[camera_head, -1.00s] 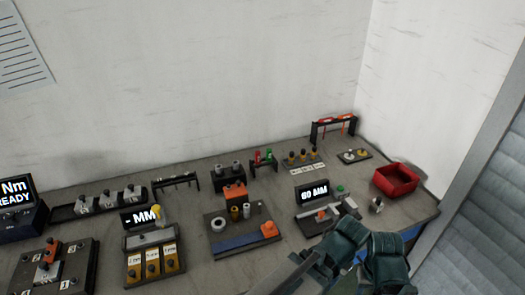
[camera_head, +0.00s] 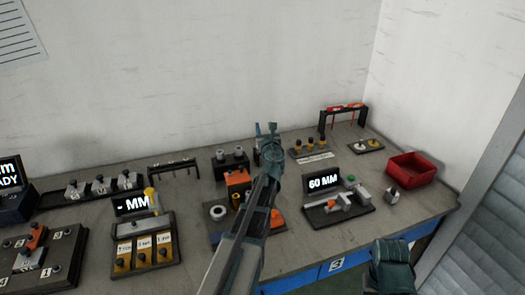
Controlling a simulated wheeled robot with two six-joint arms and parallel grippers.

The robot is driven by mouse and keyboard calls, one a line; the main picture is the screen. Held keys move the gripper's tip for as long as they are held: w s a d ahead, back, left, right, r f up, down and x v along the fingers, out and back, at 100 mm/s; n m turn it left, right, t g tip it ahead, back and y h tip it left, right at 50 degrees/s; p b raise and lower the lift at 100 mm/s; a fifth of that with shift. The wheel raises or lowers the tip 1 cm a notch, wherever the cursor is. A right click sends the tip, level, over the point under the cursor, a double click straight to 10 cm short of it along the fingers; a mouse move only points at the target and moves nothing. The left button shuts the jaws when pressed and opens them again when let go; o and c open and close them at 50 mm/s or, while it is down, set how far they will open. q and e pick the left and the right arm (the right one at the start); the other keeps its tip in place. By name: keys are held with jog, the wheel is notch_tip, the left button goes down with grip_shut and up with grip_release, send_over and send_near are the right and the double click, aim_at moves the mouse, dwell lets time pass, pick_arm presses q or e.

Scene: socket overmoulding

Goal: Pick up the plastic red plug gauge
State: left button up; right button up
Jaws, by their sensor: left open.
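My left gripper (camera_head: 267,130) is open, its fingers pointing toward the back wall, above the back middle of the bench. Its arm reaches up from the bottom of the view. It covers most of the small dark rack (camera_head: 256,158), where a red and a green upright piece showed a second ago. The red piece, which looks like the plug gauge, is hidden behind my gripper and wrist now. I cannot tell whether the fingers are around it or only in front of it.
A black block with grey pegs (camera_head: 231,160) stands left of the gripper, and a plate with yellow-black pieces (camera_head: 310,149) right of it. A black stand (camera_head: 344,112) holds red-orange pieces at the back right. A "60 MM" display fixture (camera_head: 337,205) and red bin (camera_head: 411,167) stand at right.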

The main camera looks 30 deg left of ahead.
pick_arm(q)
notch_tip(320, 180, down, 9)
jog(key=b, duration=0.9)
jog(key=r+p+x, duration=0.1)
jog(key=x, duration=0.6)
jog(key=shift+w+a, duration=0.2)
jog(key=shift+w, duration=0.05)
grip_shut()
